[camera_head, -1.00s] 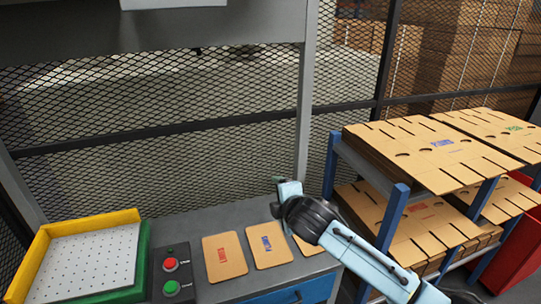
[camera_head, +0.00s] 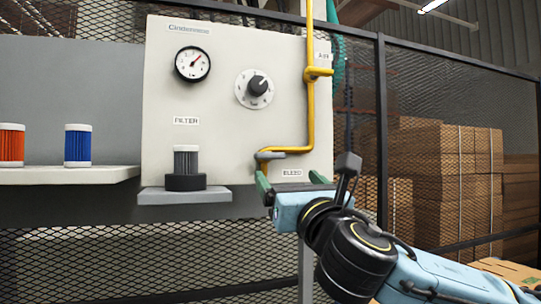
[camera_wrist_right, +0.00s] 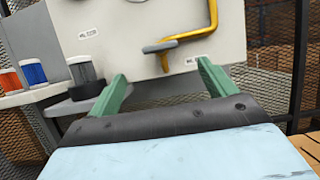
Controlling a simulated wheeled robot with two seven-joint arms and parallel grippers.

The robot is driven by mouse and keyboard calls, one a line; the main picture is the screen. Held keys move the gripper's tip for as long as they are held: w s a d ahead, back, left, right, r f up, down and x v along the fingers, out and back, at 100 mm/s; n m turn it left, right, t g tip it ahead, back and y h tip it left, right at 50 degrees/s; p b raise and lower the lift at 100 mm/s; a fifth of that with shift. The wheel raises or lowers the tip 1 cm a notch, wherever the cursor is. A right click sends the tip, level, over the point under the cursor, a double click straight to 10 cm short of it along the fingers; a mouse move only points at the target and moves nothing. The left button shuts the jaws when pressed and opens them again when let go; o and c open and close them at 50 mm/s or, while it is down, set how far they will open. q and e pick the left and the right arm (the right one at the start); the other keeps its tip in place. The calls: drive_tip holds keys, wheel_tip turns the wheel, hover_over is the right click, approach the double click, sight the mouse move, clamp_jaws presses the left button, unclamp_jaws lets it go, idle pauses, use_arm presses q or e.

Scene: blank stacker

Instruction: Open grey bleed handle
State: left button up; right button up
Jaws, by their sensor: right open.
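The grey bleed handle (camera_head: 270,155) is a short bar at the lower end of the yellow pipe (camera_head: 311,110), above the BLEED label (camera_head: 292,172). It lies about level in the head view. My right gripper (camera_head: 290,180) is open and empty, its two green fingers pointing up at the panel just below the handle. In the right wrist view the handle (camera_wrist_right: 159,47) shows ahead of and between the open fingers (camera_wrist_right: 160,72), apart from them. My left gripper is not in view.
The white panel (camera_head: 225,120) carries a gauge (camera_head: 192,64), a knob (camera_head: 254,88) and a grey filter (camera_head: 186,163) on a small ledge. A shelf (camera_head: 60,175) at left holds orange (camera_head: 11,146) and blue (camera_head: 78,146) filters. Mesh fence and cardboard stacks (camera_head: 455,185) stand at right.

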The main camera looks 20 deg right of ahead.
sight(272, 158)
drive_tip(key=p+x, duration=0.3)
drive_tip(key=x, duration=0.9)
drive_tip(key=shift+f, duration=0.1)
drive_tip(key=c, duration=1)
